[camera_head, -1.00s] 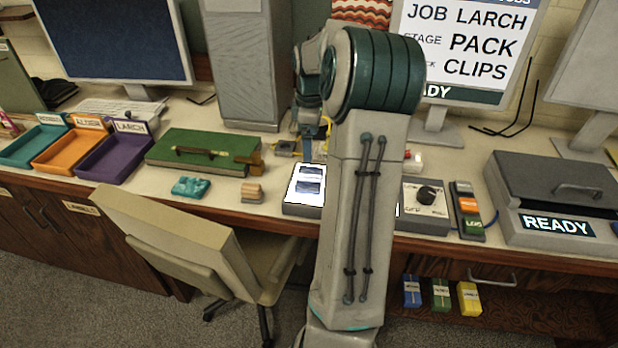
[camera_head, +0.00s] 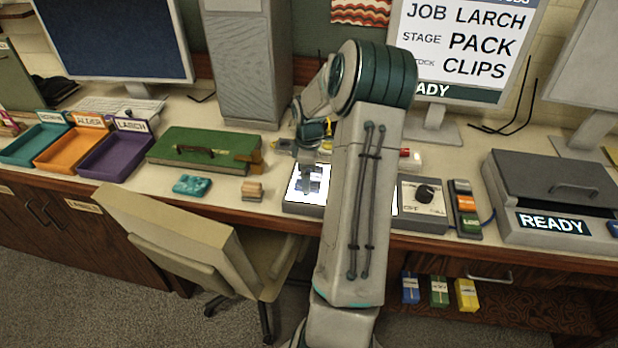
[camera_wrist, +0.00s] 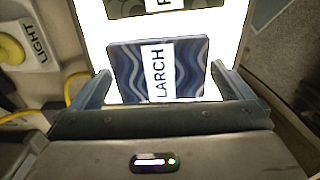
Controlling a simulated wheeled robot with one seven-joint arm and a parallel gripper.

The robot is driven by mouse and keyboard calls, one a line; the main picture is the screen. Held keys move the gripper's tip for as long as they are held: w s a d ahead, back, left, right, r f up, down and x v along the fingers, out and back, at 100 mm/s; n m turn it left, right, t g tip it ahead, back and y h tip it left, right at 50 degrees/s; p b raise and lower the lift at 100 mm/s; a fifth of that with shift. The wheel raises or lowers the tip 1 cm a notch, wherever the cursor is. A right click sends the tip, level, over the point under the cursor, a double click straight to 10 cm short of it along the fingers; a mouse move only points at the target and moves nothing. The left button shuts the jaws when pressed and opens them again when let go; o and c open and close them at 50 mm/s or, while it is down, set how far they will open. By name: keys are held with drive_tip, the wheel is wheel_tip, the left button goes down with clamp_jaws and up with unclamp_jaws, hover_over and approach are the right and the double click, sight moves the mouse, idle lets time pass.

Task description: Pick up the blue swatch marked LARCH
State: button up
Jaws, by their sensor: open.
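The blue swatch marked LARCH (camera_wrist: 190,68) lies on the lit white light panel (camera_wrist: 222,32) in the wrist view. It has a wavy blue pattern and a white label. My gripper (camera_wrist: 172,88) is open, with one finger at each side of the swatch's near part. I cannot tell whether the fingers touch it. In the head view my gripper (camera_head: 308,188) is over the light panel (camera_head: 303,210), partly hiding what lies there.
A second dark swatch (camera_wrist: 126,8) lies farther up the panel. A purple LARCH tray (camera_head: 117,155), an orange tray (camera_head: 72,148) and a teal tray (camera_head: 32,146) stand at the left. A green case (camera_head: 205,150) and a dial box (camera_head: 424,195) flank the panel.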

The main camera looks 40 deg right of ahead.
drive_tip(key=c, duration=0.7)
drive_tip(key=shift+r, duration=0.1)
